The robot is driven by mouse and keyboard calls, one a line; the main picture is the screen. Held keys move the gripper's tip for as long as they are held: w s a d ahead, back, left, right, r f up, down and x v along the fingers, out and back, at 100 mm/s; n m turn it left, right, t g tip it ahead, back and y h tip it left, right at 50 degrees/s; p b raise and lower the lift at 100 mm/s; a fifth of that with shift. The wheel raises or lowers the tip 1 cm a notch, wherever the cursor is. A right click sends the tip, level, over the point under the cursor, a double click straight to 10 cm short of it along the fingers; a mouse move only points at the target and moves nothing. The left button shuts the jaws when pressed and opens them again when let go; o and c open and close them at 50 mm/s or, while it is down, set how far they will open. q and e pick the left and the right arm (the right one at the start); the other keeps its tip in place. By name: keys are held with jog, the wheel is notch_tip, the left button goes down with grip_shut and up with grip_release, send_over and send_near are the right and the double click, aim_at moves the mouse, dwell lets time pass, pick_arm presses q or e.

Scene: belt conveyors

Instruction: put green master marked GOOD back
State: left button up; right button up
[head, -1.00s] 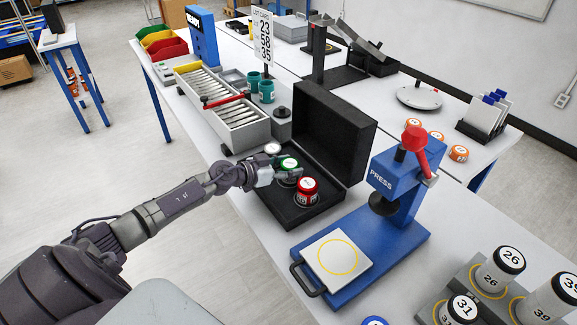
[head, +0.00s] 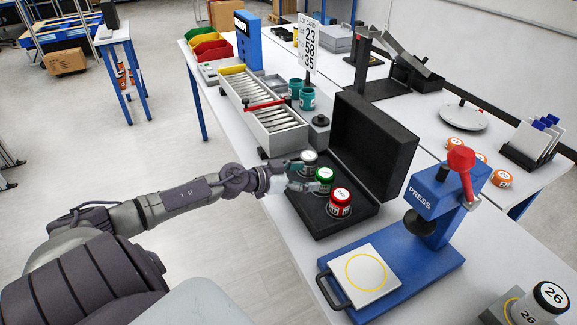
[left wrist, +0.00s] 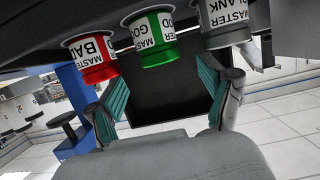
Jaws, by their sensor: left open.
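The green master marked GOOD (head: 324,178) stands upright in the open black case (head: 316,221), between the white master (head: 308,160) and the red master (head: 340,203). In the left wrist view the green master (left wrist: 152,42) appears upside down, with the red one (left wrist: 90,58) to its left and the white BLANK one (left wrist: 225,25) to its right. My left gripper (head: 303,177) is open and empty, just left of the green master. Its teal finger pads (left wrist: 160,92) are spread apart, with the green master beyond the tips. My right gripper is not in view.
The raised case lid (head: 374,145) stands behind the masters. The blue press (head: 400,262) is to the right, close to the case. Open floor lies left of the bench.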

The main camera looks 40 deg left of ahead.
pick_arm(q)
jog(key=shift+v, duration=2.95)
